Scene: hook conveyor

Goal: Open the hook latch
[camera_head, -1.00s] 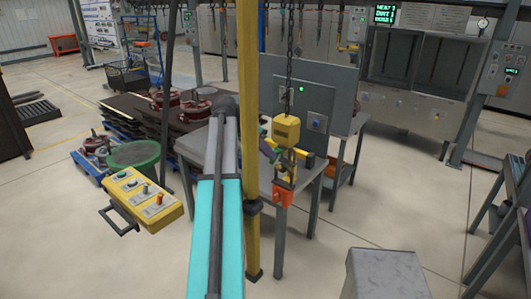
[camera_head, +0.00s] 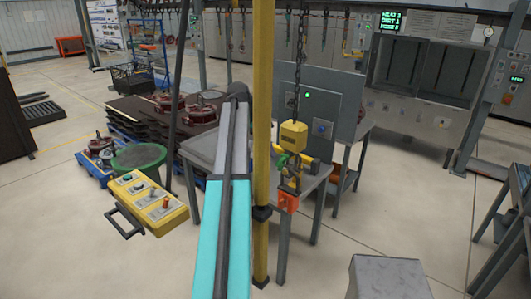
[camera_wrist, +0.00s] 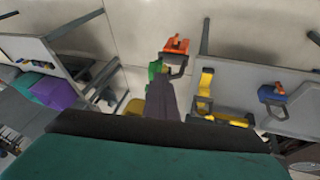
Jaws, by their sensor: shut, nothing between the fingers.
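The hook assembly hangs on a chain in the head view, with a yellow block (camera_head: 293,135) on top. An orange piece (camera_head: 288,202) hangs at its lower end, and it also shows in the wrist view (camera_wrist: 177,45) with a grey loop under it. In the wrist view my gripper (camera_wrist: 156,70) is shut and empty, just below and left of the orange piece.
A grey table (camera_head: 205,150) and an upright panel (camera_head: 335,95) stand behind the hook. A yellow post (camera_head: 262,110) stands close to the left of the hook. A yellow button box (camera_head: 148,202) is at the left. Open floor lies right of the table.

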